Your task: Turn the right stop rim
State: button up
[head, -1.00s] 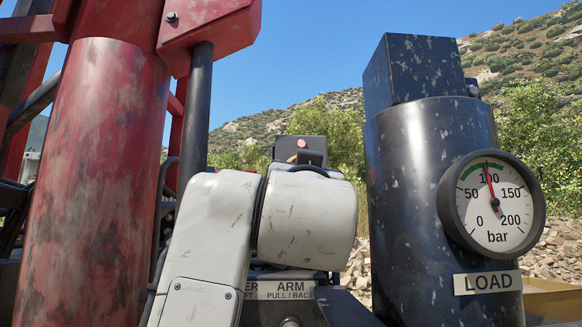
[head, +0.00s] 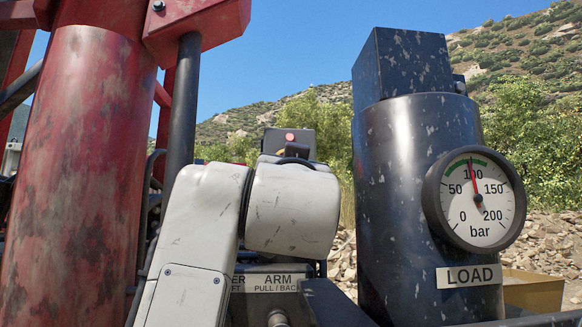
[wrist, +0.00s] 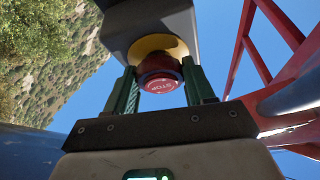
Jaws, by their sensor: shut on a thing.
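In the wrist view the red stop button (wrist: 160,86), marked STOP, sits below a dark red rim (wrist: 158,64) and a yellow collar (wrist: 150,45) on a dark housing. The lettering looks upside down. My gripper (wrist: 160,76) is shut on the stop rim, with one dark green finger on each side. In the head view my pale arm hides my gripper. A dark box with a red round spot (head: 290,137) shows just above the arm; I cannot tell whether it is this stop.
A black cylinder (head: 400,230) with a LOAD plate and a bar gauge (head: 475,200) stands close at right. The gauge needle points near 100. A worn red column (head: 75,180) stands at left. An ARM label plate (head: 275,283) shows behind my arm.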

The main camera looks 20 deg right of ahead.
jog(key=shift+m, duration=0.4)
jog(key=shift+c, duration=0.2)
jog(key=shift+a+r+m+g+h+p, duration=0.15)
jog(key=shift+m+g+h, duration=0.5)
jog(key=shift+m, duration=1.1)
jog(key=shift+f+m+g+h+p, duration=0.1)
jog(key=shift+m+g+h+p, duration=0.4)
jog(key=shift+m, duration=1.2)
jog(key=shift+a+r+m+g+h, duration=0.1)
jog(key=shift+m+g+h, duration=0.7)
jog(key=shift+m, duration=0.95)
jog(key=shift+w, duration=0.1)
jog(key=o, duration=1)
jog(key=shift+o, duration=0.2)
